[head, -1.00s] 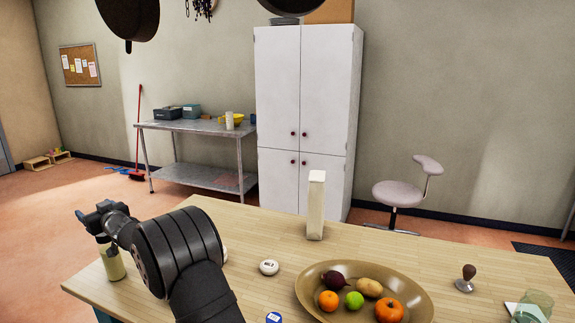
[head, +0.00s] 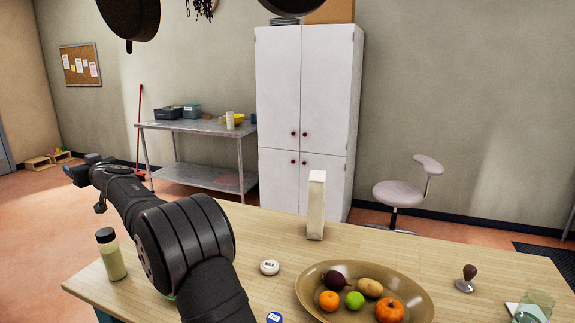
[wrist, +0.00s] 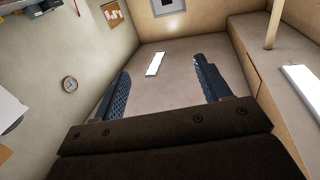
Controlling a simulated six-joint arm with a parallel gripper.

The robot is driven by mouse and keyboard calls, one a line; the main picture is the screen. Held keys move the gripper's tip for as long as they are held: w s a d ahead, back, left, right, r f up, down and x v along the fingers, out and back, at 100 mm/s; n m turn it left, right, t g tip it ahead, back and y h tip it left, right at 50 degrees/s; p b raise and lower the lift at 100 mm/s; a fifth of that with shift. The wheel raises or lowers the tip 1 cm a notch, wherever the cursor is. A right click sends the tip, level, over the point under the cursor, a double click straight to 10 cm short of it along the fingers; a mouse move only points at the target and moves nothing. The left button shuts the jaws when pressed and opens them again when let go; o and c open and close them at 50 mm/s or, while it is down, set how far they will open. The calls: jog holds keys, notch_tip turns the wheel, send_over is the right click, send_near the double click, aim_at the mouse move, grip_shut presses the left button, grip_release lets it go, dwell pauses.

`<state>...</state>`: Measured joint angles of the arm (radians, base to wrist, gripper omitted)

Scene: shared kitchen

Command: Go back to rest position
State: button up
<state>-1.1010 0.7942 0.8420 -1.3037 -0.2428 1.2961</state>
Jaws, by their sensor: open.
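My gripper (head: 80,170) is at the far left in the head view, raised above and beyond the table's left end, with nothing between its fingers. In the wrist view my gripper's two fingers (wrist: 165,90) stand wide apart, with only the distant room behind them. My arm reaches across the left part of the table, hiding some of its surface. A jar with a dark lid (head: 111,256) stands upright at the table's left end, apart from the gripper.
The wooden table (head: 455,258) holds a brown bowl of fruit and vegetables (head: 418,287), a white carton (head: 316,207), a round white lid (head: 269,267) and a dark-handled tamper (head: 466,277). Dark pans (head: 130,18) hang overhead. A metal side table (head: 200,127) stands behind.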

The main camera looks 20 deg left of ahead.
jog(key=w+d+r+m+t+h, duration=0.1)
jog(key=w+d+r+m+t, duration=0.1)
jog(key=w+d, duration=0.4)
jog(key=w+d+r+m+t+h, duration=0.1)
jog(key=w+d+r+t, duration=0.2)
jog(key=w+d, duration=0.4)
jog(key=d, duration=0.8)
jog(key=shift+m+t, duration=0.3)
jog(key=shift+m, duration=0.1)
